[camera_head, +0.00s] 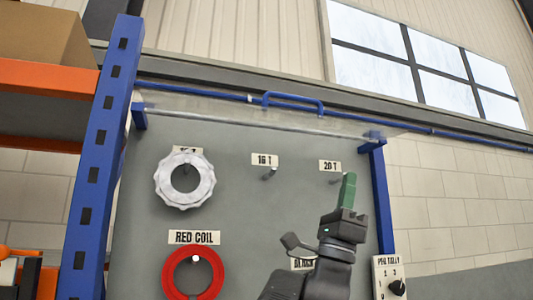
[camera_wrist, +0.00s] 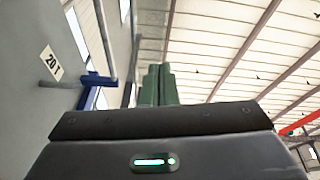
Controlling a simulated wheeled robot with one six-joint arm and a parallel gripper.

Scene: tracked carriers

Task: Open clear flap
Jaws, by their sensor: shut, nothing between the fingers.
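The clear flap (camera_head: 215,106) shows in the head view as a narrow see-through strip along the top of the grey board. It looks swung up and seen nearly edge-on, leaving the board front uncovered. Its blue handle (camera_head: 293,100) is on the upper edge, left of and above my gripper. My gripper (camera_head: 348,190) is at the right of the board, green fingers pointing up, below the flap and apart from the handle. The fingers are together and empty; they also show in the wrist view (camera_wrist: 158,85). The flap is not clearly visible in the wrist view.
The grey board (camera_head: 240,205) carries pegs, a white coil (camera_head: 185,179) and a red coil (camera_head: 194,275). A blue post (camera_head: 381,200) stands right of my gripper, with a switch box (camera_head: 389,276) beyond. A blue-and-orange rack (camera_head: 98,160) stands at left.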

